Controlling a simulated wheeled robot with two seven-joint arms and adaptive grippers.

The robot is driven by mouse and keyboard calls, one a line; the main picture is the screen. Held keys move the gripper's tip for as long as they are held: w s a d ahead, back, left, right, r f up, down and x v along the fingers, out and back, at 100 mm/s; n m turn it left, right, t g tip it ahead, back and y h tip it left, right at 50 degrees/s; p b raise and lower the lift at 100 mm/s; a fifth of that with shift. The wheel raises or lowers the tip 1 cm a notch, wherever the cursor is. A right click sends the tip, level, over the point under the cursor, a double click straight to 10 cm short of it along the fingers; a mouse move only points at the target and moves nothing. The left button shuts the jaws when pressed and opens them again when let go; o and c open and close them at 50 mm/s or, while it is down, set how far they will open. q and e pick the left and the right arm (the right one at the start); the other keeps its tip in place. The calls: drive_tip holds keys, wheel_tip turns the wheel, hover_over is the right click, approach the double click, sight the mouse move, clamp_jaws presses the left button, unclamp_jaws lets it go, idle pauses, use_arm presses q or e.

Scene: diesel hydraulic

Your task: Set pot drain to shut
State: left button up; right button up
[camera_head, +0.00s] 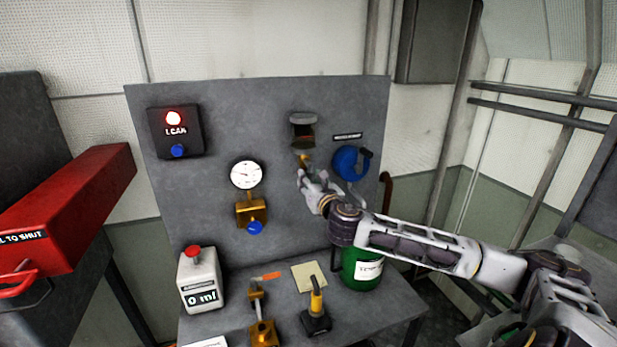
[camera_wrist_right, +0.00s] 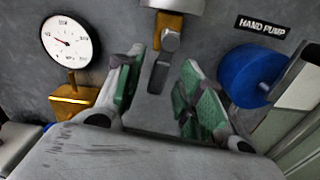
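A small pot with a grey cap and dark reddish body (camera_head: 303,132) is fixed high on the grey panel. A brass drain fitting (camera_head: 305,158) sits under it; in the right wrist view the brass fitting (camera_wrist_right: 171,22) carries a grey lever (camera_wrist_right: 160,72) that hangs downward. I take this as the pot drain; no label on it shows. My right gripper (camera_head: 306,181) is just below the fitting. In the right wrist view its green-padded fingers (camera_wrist_right: 160,78) are spread on either side of the lever, with nothing gripped. My left gripper is not in view.
A blue hand pump (camera_head: 347,162) is close right of my right gripper. A gauge (camera_head: 245,175) is to the left. A red box (camera_head: 70,210) juts out at far left.

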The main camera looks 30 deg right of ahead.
drive_tip(key=shift+x, duration=1)
drive_tip(key=shift+c, duration=0.5)
clamp_jaws()
